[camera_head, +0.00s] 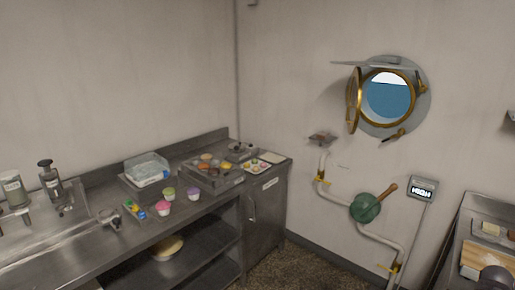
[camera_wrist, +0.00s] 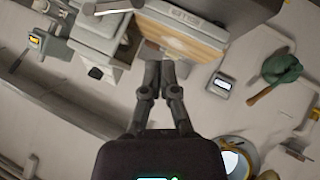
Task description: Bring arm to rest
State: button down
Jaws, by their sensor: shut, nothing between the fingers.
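My gripper (camera_wrist: 160,68) shows in the wrist view, its two dark fingers together and nothing between them. It is in the air, and the wrist view looks at the room tilted, with the porthole low in the picture. Beyond the fingertips in that view is a wooden board (camera_wrist: 182,38) on a metal counter; I see no contact with it. In the head view the same board (camera_head: 484,258) is at the lower right. A dark rounded shape at the bottom right edge there may be part of my arm; I cannot tell.
A steel counter (camera_head: 85,262) on the left bears cupcakes (camera_head: 164,208), a tray of baked goods (camera_head: 212,175) and a clear-lidded box (camera_head: 147,170). An open porthole (camera_head: 388,97), a pipe with a green valve-like object (camera_head: 365,207) and a small display (camera_head: 423,188) are on the wall.

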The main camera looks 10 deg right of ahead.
jog(key=w+a+f+n+y, duration=0.1)
jog(key=w+a+f+y, duration=0.1)
jog(key=w+a, duration=0.6)
jog(key=w+a+f+n+y, duration=0.15)
jog(key=w+a, duration=0.25)
jog(key=a, duration=0.7)
jog(key=w+a+f+n+y, duration=0.1)
jog(key=w+a+y, duration=0.1)
jog(key=w+a, duration=0.65)
jog(key=s+a+f+n+g+y, duration=0.1)
jog(key=s+a+n+y, duration=0.1)
jog(key=a, duration=1.5)
jog(key=s+a+f+n+g+y, duration=0.1)
jog(key=a+n+y, duration=0.1)
jog(key=a, duration=1.6)
jog(key=shift+s+a+f+g, duration=0.2)
jog(key=shift+s+a+g, duration=0.1)
jog(key=shift+s, duration=0.1)
